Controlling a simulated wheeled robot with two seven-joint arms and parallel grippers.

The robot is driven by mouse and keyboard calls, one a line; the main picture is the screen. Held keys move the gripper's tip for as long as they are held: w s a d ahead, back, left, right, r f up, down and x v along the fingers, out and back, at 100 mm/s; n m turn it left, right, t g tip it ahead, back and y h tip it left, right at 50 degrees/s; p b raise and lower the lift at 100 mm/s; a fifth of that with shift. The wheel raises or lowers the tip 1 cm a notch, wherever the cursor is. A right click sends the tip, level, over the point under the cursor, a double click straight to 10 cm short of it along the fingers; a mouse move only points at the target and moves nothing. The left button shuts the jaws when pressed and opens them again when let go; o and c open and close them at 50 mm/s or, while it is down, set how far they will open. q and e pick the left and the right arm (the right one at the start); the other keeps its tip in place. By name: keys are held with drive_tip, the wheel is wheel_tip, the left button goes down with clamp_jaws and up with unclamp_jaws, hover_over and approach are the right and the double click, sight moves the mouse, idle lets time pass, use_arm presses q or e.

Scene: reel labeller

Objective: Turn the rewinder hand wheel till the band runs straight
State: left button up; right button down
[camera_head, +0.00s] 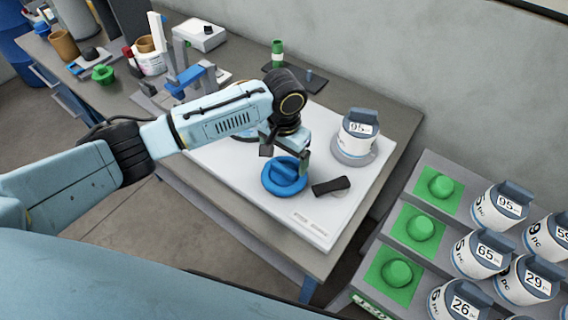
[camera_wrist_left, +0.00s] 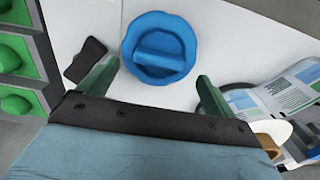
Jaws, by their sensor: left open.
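The blue hand wheel (camera_head: 284,176) has a raised grip bar across its middle and sits on the white rewinder plate (camera_head: 318,222). It also shows whole in the left wrist view (camera_wrist_left: 158,48), between and beyond my fingertips. My left gripper (camera_head: 287,156) is open above the wheel, with its two green-grey fingers (camera_wrist_left: 153,80) apart and nothing between them. I cannot tell if a finger touches the wheel. A printed band (camera_wrist_left: 276,92) shows at the right of the wrist view; my arm hides most of it in the head view. My right gripper is not in view.
A black handle (camera_head: 331,186) lies right beside the wheel. A stepped rack (camera_head: 432,165) with green pads and several labelled reels stands at the right. Cups and tools crowd the bench's far left.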

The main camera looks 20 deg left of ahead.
sight(285, 167)
use_arm(q)
drive_tip(key=shift+f, duration=1.85)
drive_tip(key=c, duration=1)
drive_tip(key=shift+r+m+p, duration=0.15)
drive_tip(key=shift+m+p, duration=0.75)
drive_tip(key=shift+m, duration=0.1)
drive_tip(key=m+p, duration=0.1)
drive_tip(key=m, duration=0.1)
drive_tip(key=shift+m+p, duration=0.3)
drive_tip(key=shift+p, duration=0.05)
drive_tip(key=m+p, duration=0.1)
drive_tip(key=m, duration=0.2)
drive_tip(key=shift+m+p, duration=0.5)
drive_tip(key=shift+m, duration=1.1)
drive_tip(key=shift+d, duration=0.1)
